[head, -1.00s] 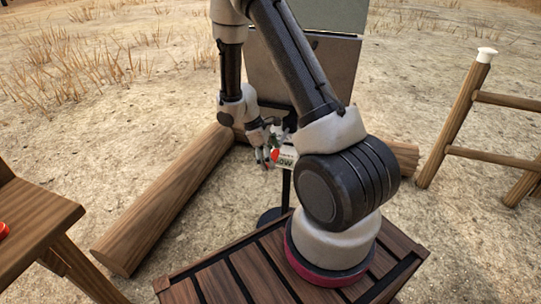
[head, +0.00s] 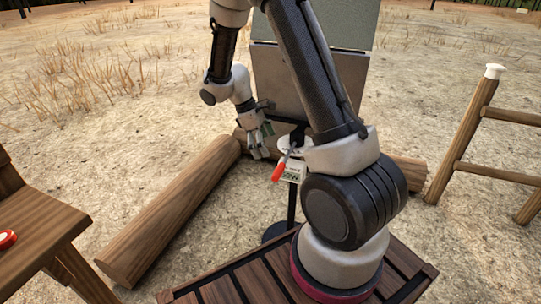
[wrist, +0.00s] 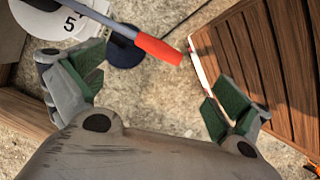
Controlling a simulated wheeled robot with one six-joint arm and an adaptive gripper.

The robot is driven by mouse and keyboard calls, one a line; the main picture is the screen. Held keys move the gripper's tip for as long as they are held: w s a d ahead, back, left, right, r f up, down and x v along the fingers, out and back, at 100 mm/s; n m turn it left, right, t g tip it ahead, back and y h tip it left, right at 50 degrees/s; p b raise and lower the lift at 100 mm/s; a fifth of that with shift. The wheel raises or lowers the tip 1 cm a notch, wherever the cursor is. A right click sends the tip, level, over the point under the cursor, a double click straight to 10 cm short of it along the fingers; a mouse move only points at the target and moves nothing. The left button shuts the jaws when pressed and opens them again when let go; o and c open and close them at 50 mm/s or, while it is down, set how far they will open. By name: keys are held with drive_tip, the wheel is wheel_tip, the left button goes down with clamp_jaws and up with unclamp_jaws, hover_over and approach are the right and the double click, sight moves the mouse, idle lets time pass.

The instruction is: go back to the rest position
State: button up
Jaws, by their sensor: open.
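My gripper (head: 257,144) hangs at the middle of the head view, left of a slim dark stand. Its green-padded fingers are spread with nothing between them. The wrist view also shows my gripper (wrist: 155,88) open, with ground below the gap. A tool with a red end (head: 279,171) rests at the top of the stand, just right of my fingers and apart from them. In the wrist view its grey shaft and red end (wrist: 158,48) lie beyond the fingertips. My arm is bent, its upper links rising out of the head view.
The stand has a round dark base (head: 277,231) and a white lettered plate (head: 290,174). Logs (head: 170,212) lie on the ground around it. A wooden seat (head: 35,220) with a red item (head: 7,239) is at left, a wooden frame (head: 465,135) at right. Open dry ground surrounds them.

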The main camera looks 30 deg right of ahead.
drive_tip(key=shift+w+a+r, duration=0.1)
drive_tip(key=shift+r, duration=0.2)
idle(0.4)
drive_tip(key=s+a+r+m+t+y, duration=0.1)
drive_tip(key=s+r+m+t, duration=0.2)
drive_tip(key=s+r, duration=0.8)
drive_tip(key=s+a+r+m+t+y, duration=0.1)
drive_tip(key=s+r+m+t, duration=0.3)
drive_tip(key=s+r, duration=0.8)
drive_tip(key=r+m+y, duration=0.1)
drive_tip(key=m, duration=0.1)
drive_tip(key=shift+s+m+y, duration=0.2)
drive_tip(key=shift+m+y, duration=0.1)
drive_tip(key=shift+m, duration=0.1)
